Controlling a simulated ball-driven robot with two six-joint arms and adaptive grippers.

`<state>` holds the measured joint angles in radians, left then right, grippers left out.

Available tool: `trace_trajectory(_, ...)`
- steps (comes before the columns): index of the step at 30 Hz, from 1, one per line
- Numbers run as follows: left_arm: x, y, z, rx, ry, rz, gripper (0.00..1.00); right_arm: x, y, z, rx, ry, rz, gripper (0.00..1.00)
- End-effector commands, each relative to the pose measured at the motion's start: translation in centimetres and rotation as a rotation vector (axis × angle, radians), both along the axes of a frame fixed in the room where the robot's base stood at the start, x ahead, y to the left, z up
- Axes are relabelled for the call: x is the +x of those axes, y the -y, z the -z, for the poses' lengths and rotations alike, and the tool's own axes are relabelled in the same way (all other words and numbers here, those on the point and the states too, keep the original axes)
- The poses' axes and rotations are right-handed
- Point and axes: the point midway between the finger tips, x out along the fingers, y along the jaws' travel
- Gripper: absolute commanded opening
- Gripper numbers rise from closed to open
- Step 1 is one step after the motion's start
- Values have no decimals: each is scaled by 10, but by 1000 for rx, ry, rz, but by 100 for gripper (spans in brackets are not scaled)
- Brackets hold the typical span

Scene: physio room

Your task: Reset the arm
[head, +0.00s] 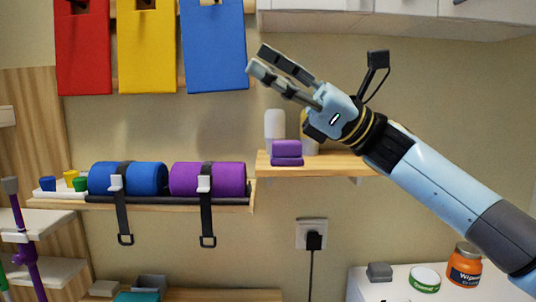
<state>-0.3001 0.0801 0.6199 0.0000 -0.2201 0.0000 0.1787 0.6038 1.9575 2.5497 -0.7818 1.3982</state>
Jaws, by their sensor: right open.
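My right gripper (268,77) is raised in the upper middle of the head view. Its arm comes in from the lower right and points up and to the left. The fingers are open and empty, in front of the wall. The fingers show just right of the lower edge of the blue hanging board (215,50). My left gripper is not in view.
A shelf (150,203) at left holds a blue roll (128,179) and a purple roll (207,179) with hanging straps. A small wooden shelf (335,163) with purple blocks (287,152) lies behind my right arm. An orange jar (464,266) stands on the white counter (400,291).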

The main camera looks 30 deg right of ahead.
Motion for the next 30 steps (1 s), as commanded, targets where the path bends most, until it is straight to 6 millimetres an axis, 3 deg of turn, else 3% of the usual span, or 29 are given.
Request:
trace_trajectory(1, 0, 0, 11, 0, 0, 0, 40, 0, 0, 16, -26, 35, 15, 45)
trace_trajectory(3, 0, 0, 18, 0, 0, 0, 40, -1, -2, 31, -64, 85, 41, 45)
trace_trajectory(9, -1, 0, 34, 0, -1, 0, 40, -3, -4, 65, -154, 194, 115, 45)
trace_trajectory(23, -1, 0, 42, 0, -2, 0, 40, -1, -5, 88, -221, 253, 176, 45)
trace_trajectory(26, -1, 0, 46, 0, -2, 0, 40, 14, 0, 118, -277, 235, 236, 45)
trace_trajectory(29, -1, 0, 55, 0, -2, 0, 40, 39, 11, 177, -398, 205, 344, 45)
trace_trajectory(30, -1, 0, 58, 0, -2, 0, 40, 49, 17, 207, -462, 189, 392, 45)
